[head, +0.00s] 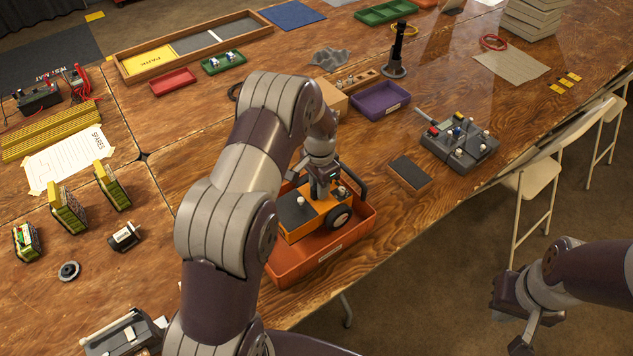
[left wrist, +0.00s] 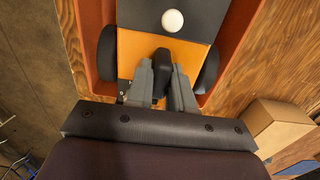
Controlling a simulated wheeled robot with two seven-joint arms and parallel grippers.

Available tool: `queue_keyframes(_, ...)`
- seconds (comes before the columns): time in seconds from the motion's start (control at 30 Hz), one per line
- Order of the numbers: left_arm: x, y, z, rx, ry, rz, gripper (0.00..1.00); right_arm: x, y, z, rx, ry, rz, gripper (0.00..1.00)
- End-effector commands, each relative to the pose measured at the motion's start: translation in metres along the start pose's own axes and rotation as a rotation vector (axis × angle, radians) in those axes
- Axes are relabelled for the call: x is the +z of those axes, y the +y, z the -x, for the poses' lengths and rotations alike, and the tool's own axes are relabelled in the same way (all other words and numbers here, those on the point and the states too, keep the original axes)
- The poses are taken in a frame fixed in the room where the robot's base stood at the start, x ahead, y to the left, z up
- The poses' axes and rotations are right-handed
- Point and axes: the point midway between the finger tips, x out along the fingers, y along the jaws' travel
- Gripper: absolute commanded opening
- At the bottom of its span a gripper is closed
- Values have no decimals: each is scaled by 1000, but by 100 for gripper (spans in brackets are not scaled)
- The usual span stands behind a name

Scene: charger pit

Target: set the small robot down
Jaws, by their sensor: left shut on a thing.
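The small robot (head: 325,211) is orange with a dark top, a white knob and black wheels. It is within the walls of an orange-red tray (head: 318,262); I cannot tell whether its wheels touch the tray floor. My left gripper (head: 320,188) is shut on the small robot, above its rear part. In the left wrist view the fingers (left wrist: 162,88) close around a black upright grip on the small robot (left wrist: 134,48), and the tray's wall (left wrist: 234,50) shows beside a wheel. My right gripper (head: 519,318) is off the table at lower right; its jaws are unclear.
A grey control box (head: 460,143) with coloured knobs and a dark-topped block (head: 408,174) stand right of the tray. A purple bin (head: 380,101) and a cardboard box (head: 331,98) are behind it. Green and yellow packs (head: 68,207) stand at left. Chairs (head: 535,177) line the right edge.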

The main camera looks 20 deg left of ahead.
Motion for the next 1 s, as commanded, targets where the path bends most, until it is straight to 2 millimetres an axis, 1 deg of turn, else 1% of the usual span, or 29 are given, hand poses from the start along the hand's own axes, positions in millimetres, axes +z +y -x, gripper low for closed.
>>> queue_keyframes(0.07, -2, -1, -3, -3, 4, 0, 0, 0, 0, 2, 0, 0, 0, 0)
queue_keyframes(0.13, -2, -1, -10, -3, 4, 0, 0, 0, 0, 3, 0, 0, 0, 0)
queue_keyframes(0.3, -1, -1, -35, -1, 2, 0, 0, -1, 0, 7, 0, 0, 0, 0)
queue_keyframes(0.33, -1, -1, -38, -3, 3, 0, 0, -1, 0, 7, 0, 0, 0, 0)
queue_keyframes(0.67, -2, -1, -42, -4, 5, 0, 0, 0, 0, 4, 0, 0, 0, 0)
queue_keyframes(0.7, 0, 0, -44, -1, 2, 0, 28, 0, 0, 4, 0, 0, 0, 0)
queue_keyframes(0.77, 0, 0, -44, -1, 2, 0, 47, 0, 0, 4, 0, 0, 0, 0)
queue_keyframes(1.0, 0, 0, -44, -1, 1, 0, 47, -1, 0, 5, 0, 0, 0, 0)
